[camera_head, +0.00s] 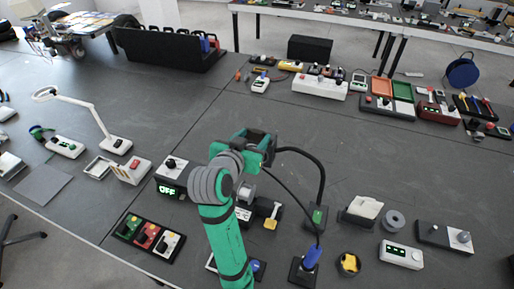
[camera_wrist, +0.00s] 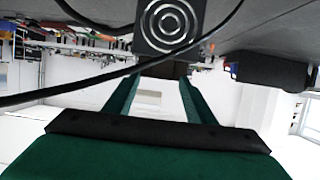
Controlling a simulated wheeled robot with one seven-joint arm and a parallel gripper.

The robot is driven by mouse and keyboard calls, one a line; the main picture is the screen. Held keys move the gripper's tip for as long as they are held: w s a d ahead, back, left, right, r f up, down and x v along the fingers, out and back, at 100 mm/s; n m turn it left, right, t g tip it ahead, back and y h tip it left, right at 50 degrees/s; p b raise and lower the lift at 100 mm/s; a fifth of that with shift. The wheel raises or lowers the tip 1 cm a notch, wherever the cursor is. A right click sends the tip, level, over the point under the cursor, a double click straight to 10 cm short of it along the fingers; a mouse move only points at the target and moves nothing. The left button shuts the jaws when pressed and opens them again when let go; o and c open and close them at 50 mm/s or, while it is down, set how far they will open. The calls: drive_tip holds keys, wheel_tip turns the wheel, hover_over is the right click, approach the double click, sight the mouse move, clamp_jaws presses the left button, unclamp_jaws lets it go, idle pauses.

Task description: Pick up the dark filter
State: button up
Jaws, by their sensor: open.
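I cannot tell for sure which thing is the dark filter. In the wrist view, a dark square plate with pale concentric rings (camera_wrist: 168,25) shows at the top centre, past the fingertips and apart from them. I cannot match it to a thing in the head view. My gripper (camera_wrist: 163,85) has its two green fingers spread with nothing between them. In the head view, my gripper (camera_head: 262,148) is raised over the middle of the table, above several small devices, and part of the table is hidden behind my arm.
A black bin (camera_head: 165,48) stands at the back left. A white lamp (camera_head: 88,112) stands at the left. A grey ring-shaped roll (camera_head: 394,221) and a white control box (camera_head: 401,254) lie at the right. Black cables hang beside my gripper. The table's middle right is clear.

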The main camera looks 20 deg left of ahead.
sight(256, 134)
drive_tip(key=shift+a+x, duration=0.2)
drive_tip(key=shift+x, duration=2.15)
